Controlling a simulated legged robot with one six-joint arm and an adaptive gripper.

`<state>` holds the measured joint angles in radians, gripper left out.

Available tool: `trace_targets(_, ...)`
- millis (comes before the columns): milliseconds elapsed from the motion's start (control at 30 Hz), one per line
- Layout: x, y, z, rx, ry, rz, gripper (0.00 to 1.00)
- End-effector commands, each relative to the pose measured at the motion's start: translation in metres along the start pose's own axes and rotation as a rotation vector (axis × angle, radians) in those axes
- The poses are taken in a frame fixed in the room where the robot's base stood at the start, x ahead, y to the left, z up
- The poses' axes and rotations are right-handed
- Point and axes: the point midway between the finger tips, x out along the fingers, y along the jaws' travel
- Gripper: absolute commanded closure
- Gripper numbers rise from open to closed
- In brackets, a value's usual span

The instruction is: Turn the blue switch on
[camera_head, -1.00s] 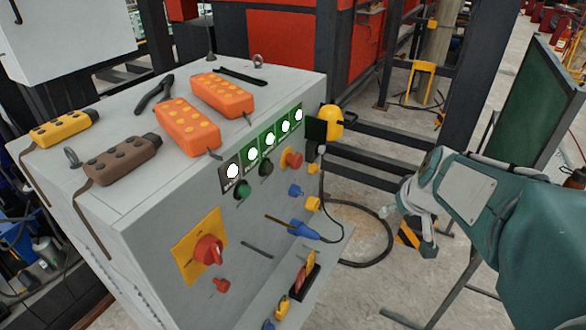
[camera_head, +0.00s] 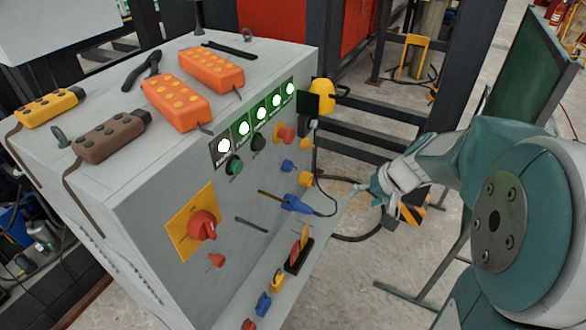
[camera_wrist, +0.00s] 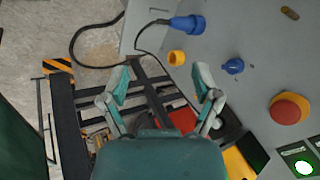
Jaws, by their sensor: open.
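The blue switch (camera_head: 288,165) is a small knob on the sloped grey front of the control cabinet (camera_head: 150,215). It also shows in the wrist view (camera_wrist: 233,66), right of my gripper (camera_wrist: 163,82), with a yellow knob (camera_wrist: 176,58) closer to the fingers. In the head view my gripper (camera_head: 372,190) is to the right of the panel, apart from the switch. The two fingers are spread, with nothing between them. How the switch is turned is too small to tell.
A blue plug (camera_head: 296,203) with a black cable sticks out below the switch. A red emergency button (camera_head: 286,134) sits above it, and a red rotary switch (camera_head: 203,224) is on a yellow plate to the left. Orange pendants (camera_head: 176,101) lie on top.

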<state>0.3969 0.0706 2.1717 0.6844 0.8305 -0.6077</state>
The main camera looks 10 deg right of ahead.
Motion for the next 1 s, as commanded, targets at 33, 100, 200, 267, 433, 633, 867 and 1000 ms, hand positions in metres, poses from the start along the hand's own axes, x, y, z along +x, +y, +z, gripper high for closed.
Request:
trace_targets(33,0.011,-0.005,0.004,0.057,-0.03,-0.058,0.19)
trace_targets(100,0.022,-0.013,0.008,0.135,-0.062,-0.142,0.19)
trace_targets(200,0.036,-0.026,0.011,0.245,-0.1,-0.262,0.19)
trace_targets(267,0.043,-0.034,0.011,0.311,-0.12,-0.335,0.19)
trace_targets(433,0.057,-0.051,0.005,0.495,-0.156,-0.539,0.19)
trace_targets(633,0.068,-0.061,-0.012,0.705,-0.157,-0.774,0.19)
trace_targets(867,0.075,-0.057,-0.037,0.912,-0.105,-1.012,0.19)
trace_targets(1000,0.075,-0.052,-0.045,0.972,-0.073,-1.084,0.19)
